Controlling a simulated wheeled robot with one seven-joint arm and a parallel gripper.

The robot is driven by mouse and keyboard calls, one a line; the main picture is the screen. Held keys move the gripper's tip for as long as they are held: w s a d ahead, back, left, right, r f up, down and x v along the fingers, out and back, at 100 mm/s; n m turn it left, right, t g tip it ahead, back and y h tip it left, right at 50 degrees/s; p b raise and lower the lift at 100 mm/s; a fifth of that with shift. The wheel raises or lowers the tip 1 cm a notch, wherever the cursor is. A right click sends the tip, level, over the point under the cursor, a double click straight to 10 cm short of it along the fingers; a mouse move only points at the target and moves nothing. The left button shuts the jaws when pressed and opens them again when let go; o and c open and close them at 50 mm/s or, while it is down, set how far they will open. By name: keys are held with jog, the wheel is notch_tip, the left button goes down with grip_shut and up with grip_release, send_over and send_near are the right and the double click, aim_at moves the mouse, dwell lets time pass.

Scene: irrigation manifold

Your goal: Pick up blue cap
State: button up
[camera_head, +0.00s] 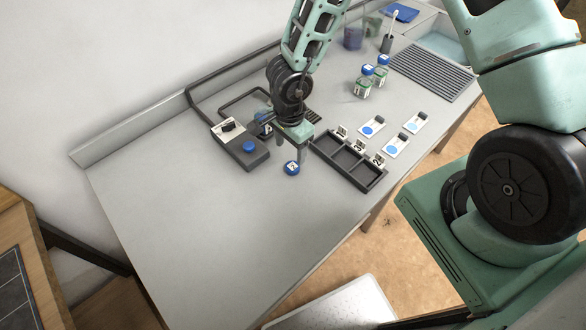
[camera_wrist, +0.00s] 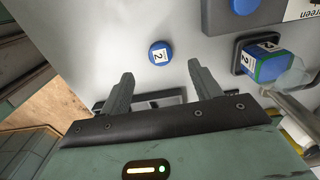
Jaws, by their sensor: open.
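A small blue cap (camera_head: 292,168) with a white label marked 2 lies on the grey table, in front of the black tray and dark box. The same blue cap (camera_wrist: 160,53) shows in the wrist view, just beyond the fingertips and roughly centred between them. My gripper (camera_head: 302,150) points down above the table beside the cap. In the wrist view my gripper (camera_wrist: 160,69) has its two fingers wide apart, with nothing between them. I cannot tell exactly how high the fingertips are above the cap.
A dark box with a blue button (camera_head: 249,146) stands left of the cap. A blue-capped bottle marked 2 (camera_wrist: 265,62) sits in a holder beside it. A black compartment tray (camera_head: 345,160) lies to the right. More blue-capped bottles (camera_head: 364,82) stand behind. The table's front left is clear.

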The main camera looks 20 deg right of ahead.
aim_at(293, 166)
jog(key=shift+w+d+f, duration=0.1)
jog(key=shift+d+f, duration=0.1)
jog(key=shift+f, duration=1.75)
jog(key=shift+d+f, duration=0.15)
jog(key=shift+f, duration=1.8)
jog(key=c, duration=1.1)
